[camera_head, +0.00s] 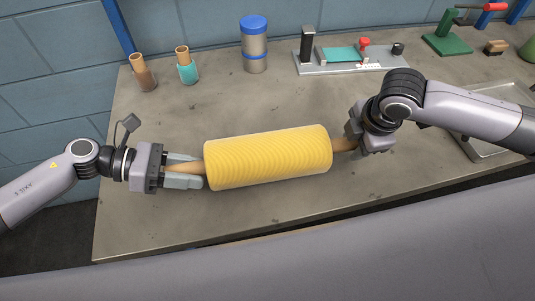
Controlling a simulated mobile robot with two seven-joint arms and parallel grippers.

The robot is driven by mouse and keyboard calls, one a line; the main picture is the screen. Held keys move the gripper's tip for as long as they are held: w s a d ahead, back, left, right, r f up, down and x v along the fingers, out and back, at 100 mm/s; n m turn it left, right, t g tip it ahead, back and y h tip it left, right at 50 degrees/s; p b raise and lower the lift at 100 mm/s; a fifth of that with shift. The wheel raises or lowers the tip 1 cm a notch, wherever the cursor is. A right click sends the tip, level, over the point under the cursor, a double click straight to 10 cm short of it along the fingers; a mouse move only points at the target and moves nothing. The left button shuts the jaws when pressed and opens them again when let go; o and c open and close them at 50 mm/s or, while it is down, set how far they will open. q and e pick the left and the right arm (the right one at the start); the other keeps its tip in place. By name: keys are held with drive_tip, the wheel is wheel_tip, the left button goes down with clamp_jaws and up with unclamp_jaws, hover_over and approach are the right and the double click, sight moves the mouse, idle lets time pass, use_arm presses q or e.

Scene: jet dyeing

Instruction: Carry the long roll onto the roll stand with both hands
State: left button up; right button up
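The long roll (268,157) is a yellow ribbed cylinder on a tan core that sticks out at both ends. It lies nearly level across the front middle of the worktop, its right end slightly higher in the picture. My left gripper (186,171) has its fingers on either side of the left core end and looks shut on it. My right gripper (350,142) is at the right core end and looks shut on it, its fingers partly hidden by its own body. I cannot tell whether the roll touches the worktop. I cannot make out a roll stand.
On the grey worktop (225,95), two small tan-topped spools (187,66) and a blue-lidded jar (254,45) stand at the back left. A device with a teal pad (340,54) is at the back middle. A green press (447,43) and metal basin (490,150) are right.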

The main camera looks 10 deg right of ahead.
use_arm(q)
clamp_jaws()
use_arm(e)
clamp_jaws()
use_arm(q)
drive_tip(key=shift+r, duration=0.2)
use_arm(e)
drive_tip(key=shift+r, duration=0.15)
